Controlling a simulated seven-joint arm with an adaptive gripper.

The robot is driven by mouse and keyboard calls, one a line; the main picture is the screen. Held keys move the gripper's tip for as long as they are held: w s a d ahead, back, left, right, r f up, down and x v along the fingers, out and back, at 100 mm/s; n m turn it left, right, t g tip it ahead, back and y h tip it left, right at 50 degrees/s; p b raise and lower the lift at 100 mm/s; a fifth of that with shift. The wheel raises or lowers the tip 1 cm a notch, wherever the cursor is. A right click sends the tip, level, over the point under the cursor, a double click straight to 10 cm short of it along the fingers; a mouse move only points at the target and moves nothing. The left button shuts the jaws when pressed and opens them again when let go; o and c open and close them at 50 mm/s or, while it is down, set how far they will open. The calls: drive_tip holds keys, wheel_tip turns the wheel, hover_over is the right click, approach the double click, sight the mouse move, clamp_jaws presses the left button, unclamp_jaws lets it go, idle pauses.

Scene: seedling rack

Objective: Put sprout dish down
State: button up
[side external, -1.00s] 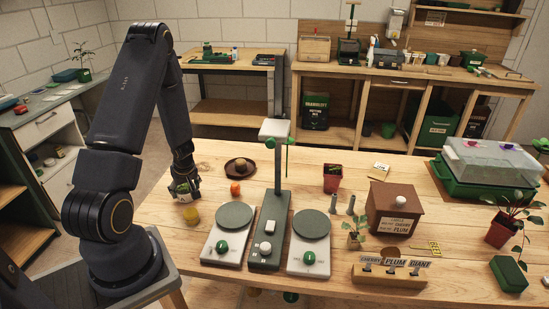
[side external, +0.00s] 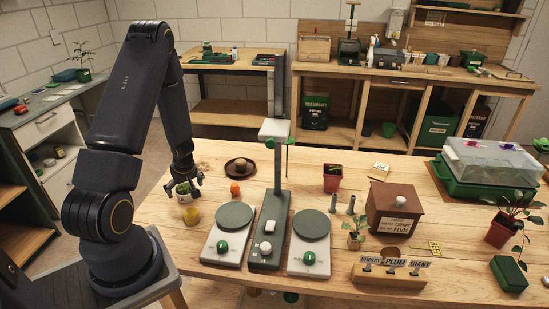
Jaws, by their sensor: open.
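The sprout dish (side external: 184,196), a small pale dish with green sprouts, sits on the wooden table at its left end. My gripper (side external: 186,186) is open just above the dish, with its fingers apart and the dish below them. Whether a fingertip still touches the rim is too small to tell.
A yellow ball-like item (side external: 192,216) lies just in front of the dish. An orange-red tomato-like item (side external: 235,188) and a dark saucer (side external: 240,173) with a round thing on it are to the right.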

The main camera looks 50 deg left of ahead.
drive_tip(key=v, duration=1.1)
drive_tip(key=w+d+r+m+t+h, duration=0.2)
drive_tip(key=w+d+r+m+h, duration=0.15)
drive_tip(key=d, duration=0.55)
drive_tip(key=w+d+r+m+t+h, duration=0.25)
drive_tip(key=w+d+r, duration=0.25)
drive_tip(key=d, duration=0.4)
drive_tip(key=s+d+r+m+t+y, duration=0.1)
drive_tip(key=s+d+r+m, duration=0.9)
drive_tip(key=d+r+m, duration=0.1)
wheel_tip(320, 180, up, 3)
drive_tip(key=shift+f+m+y, duration=0.25)
drive_tip(key=shift+m+y, duration=0.05)
drive_tip(key=shift+m, duration=0.2)
